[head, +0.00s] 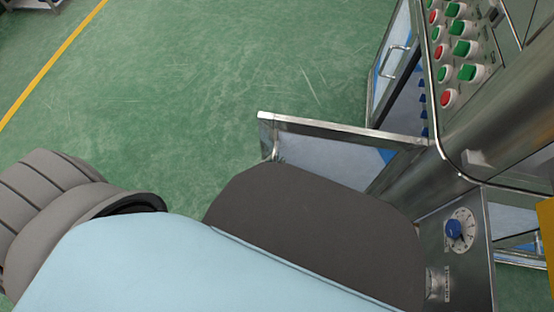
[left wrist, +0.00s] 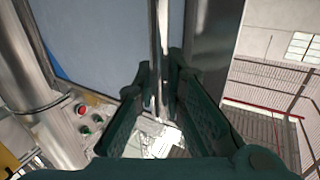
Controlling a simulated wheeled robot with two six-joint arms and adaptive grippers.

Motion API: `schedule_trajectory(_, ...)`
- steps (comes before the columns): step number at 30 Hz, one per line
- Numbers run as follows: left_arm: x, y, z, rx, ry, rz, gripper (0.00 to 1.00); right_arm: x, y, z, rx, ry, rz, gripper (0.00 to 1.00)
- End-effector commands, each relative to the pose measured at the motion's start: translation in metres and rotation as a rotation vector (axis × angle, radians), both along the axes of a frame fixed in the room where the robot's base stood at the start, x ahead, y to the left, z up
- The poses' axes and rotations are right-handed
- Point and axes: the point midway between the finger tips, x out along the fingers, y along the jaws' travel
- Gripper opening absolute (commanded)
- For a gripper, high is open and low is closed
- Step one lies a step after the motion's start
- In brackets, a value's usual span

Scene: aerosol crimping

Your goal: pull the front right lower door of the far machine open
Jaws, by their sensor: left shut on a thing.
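The door (head: 325,150), a metal-framed pale panel, stands out at an angle from the machine (head: 395,185) in the head view. Its lower part is hidden behind my arm. In the left wrist view the door's blue-grey panel (left wrist: 95,45) fills the upper left. My left gripper (left wrist: 160,85) is shut on the upright metal handle (left wrist: 154,35) at the door's free edge, with a finger on each side. In the head view my own arm covers the left gripper's fingers. My right gripper is in neither view.
A control panel (head: 460,50) with red and green buttons is at the upper right. A second door with a handle (head: 395,60) stands beyond. A box with a blue knob (head: 455,229) is at the lower right. Green floor (head: 200,90) lies clear to the left.

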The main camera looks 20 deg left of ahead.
Motion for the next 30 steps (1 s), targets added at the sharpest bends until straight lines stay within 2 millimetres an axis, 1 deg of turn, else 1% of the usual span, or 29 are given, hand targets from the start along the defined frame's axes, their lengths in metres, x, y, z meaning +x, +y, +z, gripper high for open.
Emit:
schedule_trajectory(14,-0.0028,0.0045,0.0,0.001,0.0,0.018,0.0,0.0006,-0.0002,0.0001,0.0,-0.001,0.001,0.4)
schedule_trajectory(15,-0.0028,0.0045,0.0,0.001,0.0,0.018,0.13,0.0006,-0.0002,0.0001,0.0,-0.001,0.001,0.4)
schedule_trajectory(17,-0.0028,0.0043,0.0,0.001,0.0,0.018,0.23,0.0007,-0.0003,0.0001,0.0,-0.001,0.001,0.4)
schedule_trajectory(18,-0.0026,0.0039,0.0001,0.001,0.0,0.017,0.29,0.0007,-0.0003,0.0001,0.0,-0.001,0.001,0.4)
schedule_trajectory(19,-0.0024,0.0037,0.0001,0.001,0.0,0.016,0.31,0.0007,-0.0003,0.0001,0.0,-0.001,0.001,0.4)
schedule_trajectory(25,-0.0017,0.0024,0.0004,0.0,-0.001,0.014,0.31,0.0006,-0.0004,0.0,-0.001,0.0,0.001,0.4)
schedule_trajectory(27,-0.0017,0.0022,0.0008,-0.001,-0.002,0.013,0.31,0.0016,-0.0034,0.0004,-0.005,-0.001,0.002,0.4)
schedule_trajectory(30,-0.002,0.0018,0.0069,-0.001,-0.002,0.011,0.31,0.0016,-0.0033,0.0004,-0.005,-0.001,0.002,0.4)
